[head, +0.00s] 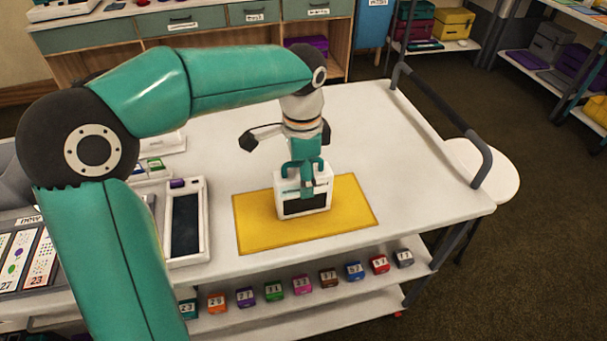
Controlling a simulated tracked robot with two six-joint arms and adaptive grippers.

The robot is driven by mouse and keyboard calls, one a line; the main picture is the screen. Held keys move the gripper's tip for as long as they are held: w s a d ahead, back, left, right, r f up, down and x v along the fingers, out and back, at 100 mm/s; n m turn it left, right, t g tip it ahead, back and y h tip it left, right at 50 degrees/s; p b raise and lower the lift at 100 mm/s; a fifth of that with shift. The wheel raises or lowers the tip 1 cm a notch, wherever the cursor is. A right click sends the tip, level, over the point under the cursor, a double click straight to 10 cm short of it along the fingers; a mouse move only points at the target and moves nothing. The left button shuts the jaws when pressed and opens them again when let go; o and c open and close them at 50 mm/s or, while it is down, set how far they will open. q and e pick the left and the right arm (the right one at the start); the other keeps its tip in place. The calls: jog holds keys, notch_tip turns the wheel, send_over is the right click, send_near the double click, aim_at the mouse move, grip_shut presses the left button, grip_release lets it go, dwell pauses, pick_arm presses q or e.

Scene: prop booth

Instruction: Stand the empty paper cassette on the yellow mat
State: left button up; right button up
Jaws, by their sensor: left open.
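The paper cassette (306,206), a white box with a dark front window and teal parts at its top and front, stands upright on the yellow mat (352,212). It is near the middle of the mat, with bare yellow around it. My left gripper (287,138) is above the cassette with its dark fingertips spread wide apart. The gripper hides part of the area behind the cassette's top, and I cannot tell whether it touches it. My right gripper is not in view.
A white tray (203,222) with a dark inside lies left of the mat. Printed cards (20,255) lie at the far left. A dark rail (440,105) edges the cart's right end. Several coloured number blocks (302,285) sit on the shelf below. The white top right of the mat is clear.

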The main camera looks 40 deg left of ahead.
pick_arm(q)
notch_tip(320, 180, up, 12)
jog(key=shift+r+p, duration=0.15)
jog(key=shift+p, duration=0.9)
